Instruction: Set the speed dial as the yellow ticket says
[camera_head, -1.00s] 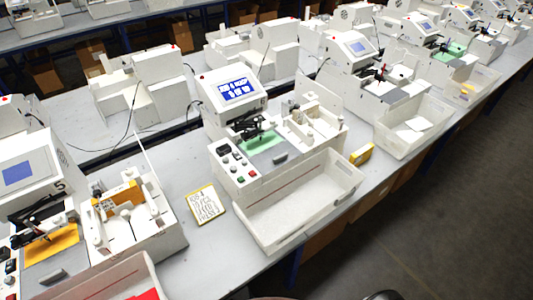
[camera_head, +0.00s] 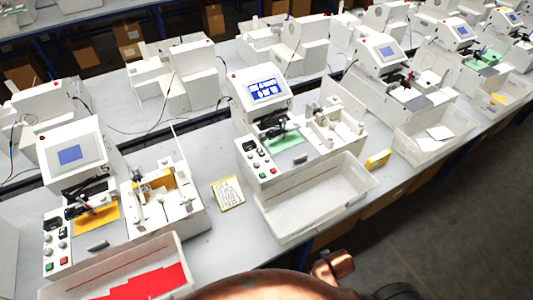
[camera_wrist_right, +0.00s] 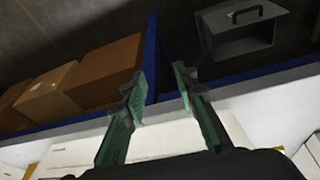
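The plotter in the middle of the head view has a blue screen (camera_head: 268,90) with white text too small to read. Its control panel (camera_head: 255,158) on the left front carries dark knobs and red and green buttons; I cannot tell the speed dial's setting. A yellow-edged ticket (camera_head: 228,193) lies flat on the bench, left of the plotter's tray; its handwriting is not legible. My right gripper (camera_wrist_right: 158,85) is open and empty in the right wrist view, its green-padded fingers apart, away from dial and ticket. My left gripper is out of view.
An empty white tray (camera_head: 262,208) stands before the plotter. A second plotter (camera_head: 75,150) stands left, with red sheets (camera_head: 150,283) in its tray. A yellow box (camera_head: 377,160) lies right. The wrist view shows cardboard boxes (camera_wrist_right: 105,70) and a grey metal box (camera_wrist_right: 243,28).

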